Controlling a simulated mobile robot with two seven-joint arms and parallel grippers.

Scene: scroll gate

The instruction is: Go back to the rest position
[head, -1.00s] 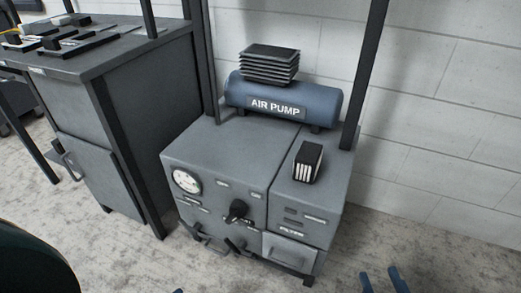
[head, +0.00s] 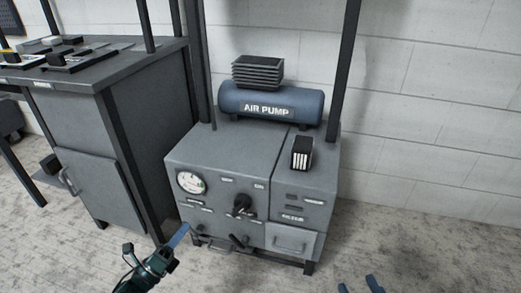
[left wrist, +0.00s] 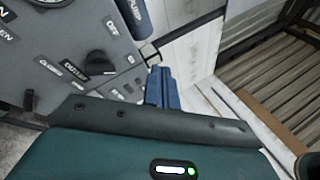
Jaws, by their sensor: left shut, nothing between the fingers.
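My left gripper (head: 179,237) is at the lower left of the head view, in front of the air pump cabinet. Its blue fingers are shut together and hold nothing; they also show in the left wrist view (left wrist: 161,88). My right gripper (head: 358,285) shows only as two blue fingertips at the bottom edge of the head view. They are apart with nothing visible between them. The grey air pump cabinet (head: 225,157) stands against the wall, with a round gauge (head: 191,182) and a black knob (head: 241,205) on its front.
The blue air pump tank (head: 300,103) and a small black box (head: 301,152) are on the cabinet. A dark workbench (head: 150,65) with a handled door stands to the left. Carpet at the lower right (head: 430,245) is clear.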

